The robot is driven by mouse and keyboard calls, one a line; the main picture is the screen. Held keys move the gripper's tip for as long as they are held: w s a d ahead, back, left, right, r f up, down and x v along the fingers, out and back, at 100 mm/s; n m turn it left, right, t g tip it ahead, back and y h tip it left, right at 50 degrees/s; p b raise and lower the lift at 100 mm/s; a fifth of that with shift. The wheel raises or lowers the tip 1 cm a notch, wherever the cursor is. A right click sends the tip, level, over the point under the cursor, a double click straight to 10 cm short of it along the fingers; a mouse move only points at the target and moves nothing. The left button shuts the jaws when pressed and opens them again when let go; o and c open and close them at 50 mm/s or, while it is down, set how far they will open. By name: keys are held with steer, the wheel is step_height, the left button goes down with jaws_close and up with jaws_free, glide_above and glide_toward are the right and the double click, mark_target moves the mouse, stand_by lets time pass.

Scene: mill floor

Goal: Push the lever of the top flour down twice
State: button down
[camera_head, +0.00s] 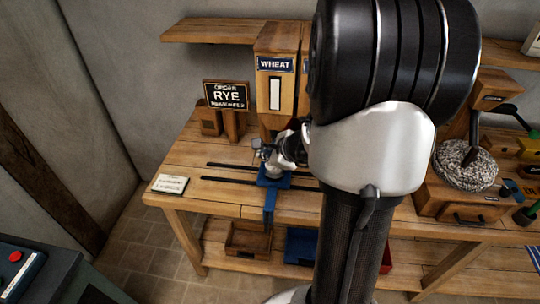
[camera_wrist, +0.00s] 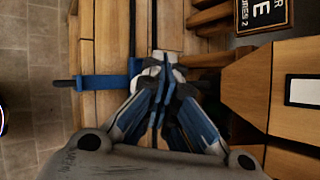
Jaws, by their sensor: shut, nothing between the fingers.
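A wooden dispenser labelled WHEAT (camera_head: 275,95) stands at the back of the bench with a pale window in its front. Beside it, a second dispenser (camera_head: 305,70) is mostly hidden by my arm; its label cannot be read. A dispenser's wooden front also shows in the wrist view (camera_wrist: 248,88). I cannot make out a lever. My gripper (camera_head: 258,147) is low in front of the WHEAT dispenser, above a blue carriage (camera_head: 272,180) on dark rails. In the wrist view my gripper (camera_wrist: 158,65) is shut, its fingertips over something pale, with the carriage's blue bar (camera_wrist: 100,82) beside them.
A sign reading ORDER RYE MEASURES 2 (camera_head: 226,95) stands left of the dispensers. A small card (camera_head: 170,184) lies at the bench's left end. A round stone mill (camera_head: 465,165) stands at right. Wooden (camera_head: 247,239) and blue (camera_head: 300,246) bins sit below. My arm hides the bench's middle.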

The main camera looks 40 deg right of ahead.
steer(key=shift+f+b, duration=1)
steer(key=shift+b, duration=0.05)
stand_by(0.7)
stand_by(0.6)
steer(key=shift+r+p, duration=2.5)
steer(key=shift+r, duration=0.55)
steer(key=shift+r+p, duration=2)
steer(key=shift+r, duration=0.45)
